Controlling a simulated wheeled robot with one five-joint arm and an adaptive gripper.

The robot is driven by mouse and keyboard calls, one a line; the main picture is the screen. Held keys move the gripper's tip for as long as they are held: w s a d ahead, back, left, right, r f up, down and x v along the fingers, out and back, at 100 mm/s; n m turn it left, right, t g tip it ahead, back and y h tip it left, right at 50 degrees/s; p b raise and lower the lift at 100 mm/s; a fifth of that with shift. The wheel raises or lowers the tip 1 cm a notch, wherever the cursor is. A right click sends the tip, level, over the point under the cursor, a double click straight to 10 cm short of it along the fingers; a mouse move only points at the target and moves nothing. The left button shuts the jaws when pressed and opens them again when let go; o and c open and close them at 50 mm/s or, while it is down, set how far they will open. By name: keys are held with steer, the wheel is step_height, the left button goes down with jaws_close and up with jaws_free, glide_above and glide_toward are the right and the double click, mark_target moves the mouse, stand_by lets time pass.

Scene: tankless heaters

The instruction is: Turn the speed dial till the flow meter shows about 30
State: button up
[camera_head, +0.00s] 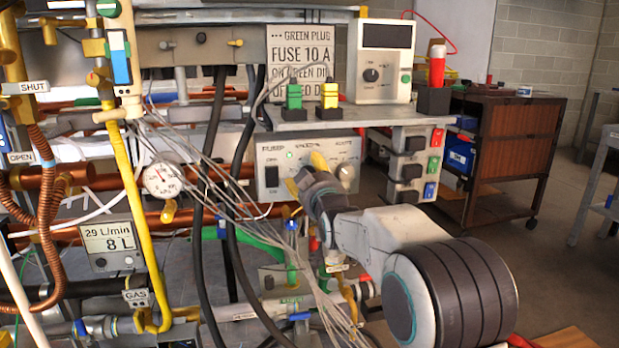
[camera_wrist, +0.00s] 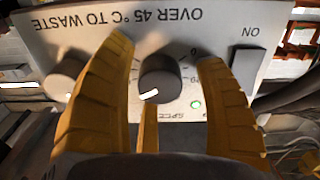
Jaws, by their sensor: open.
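The flow meter (camera_head: 107,243) is a pale box at the lower left in the head view; its display reads 29 L/min and 8 L. The pump panel (camera_head: 270,178) is light grey, in the middle of the head view. My gripper (camera_head: 305,172) is at its front and hides the speed dial there. In the wrist view, where the panel is upside down, the grey speed dial (camera_wrist: 162,78) has a white mark at its lower left. My open gripper (camera_wrist: 161,52) has yellow fingers on both sides of the dial; whether they touch it is unclear.
A second knob (camera_wrist: 66,75) sits close to the left finger in the wrist view, and an ON button (camera_wrist: 248,70) lies to the right. Loose grey wires (camera_head: 205,180) and black hoses hang left of the panel. A shelf (camera_head: 345,118) with plugs overhangs it.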

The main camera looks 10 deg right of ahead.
steer(key=shift+c, duration=0.2)
steer(key=c, duration=1.1)
steer(key=shift+m+b, duration=0.35)
steer(key=shift+m, duration=0.25)
steer(key=shift+c, duration=0.2)
steer(key=o, duration=1.2)
steer(key=shift+s, duration=0.1)
steer(key=s, duration=1.1)
steer(key=shift+s, duration=0.4)
